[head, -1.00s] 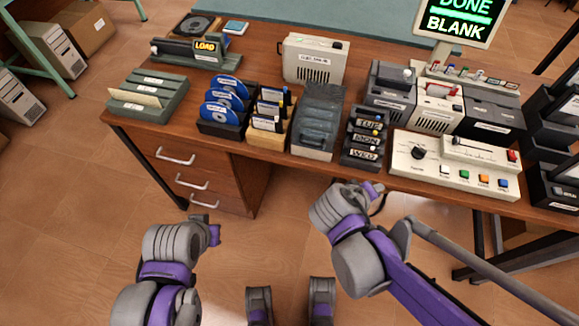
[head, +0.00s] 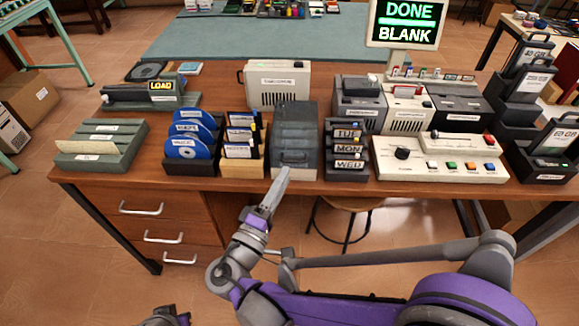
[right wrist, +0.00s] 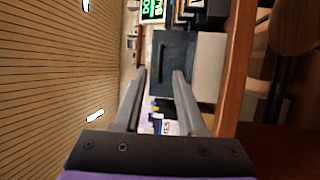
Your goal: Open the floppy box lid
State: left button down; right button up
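The floppy box (head: 295,125) stands near the front edge of the desk, with a dark, smoky lid that is down. A handle (head: 295,157) shows on its front. In the right wrist view the dark box (right wrist: 175,50) appears turned sideways, its bar handle (right wrist: 162,62) just beyond the fingers. My right gripper (head: 280,177) is in front of the box, low near the desk edge. Its two fingers (right wrist: 159,75) are apart with nothing seen held between them. Contact with the handle cannot be told. Only a piece of my left arm shows at the bottom edge.
A disk holder with blue discs (head: 188,140) and a labelled card holder (head: 240,145) stand left of the box. A weekday rack (head: 346,150) stands close on its right. A control panel (head: 440,160) lies farther right. The floor before the desk is open.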

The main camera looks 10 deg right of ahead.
aim_at(290, 166)
jog(key=shift+x, duration=2.3)
jog(key=shift+c, duration=0.2)
grip_shut()
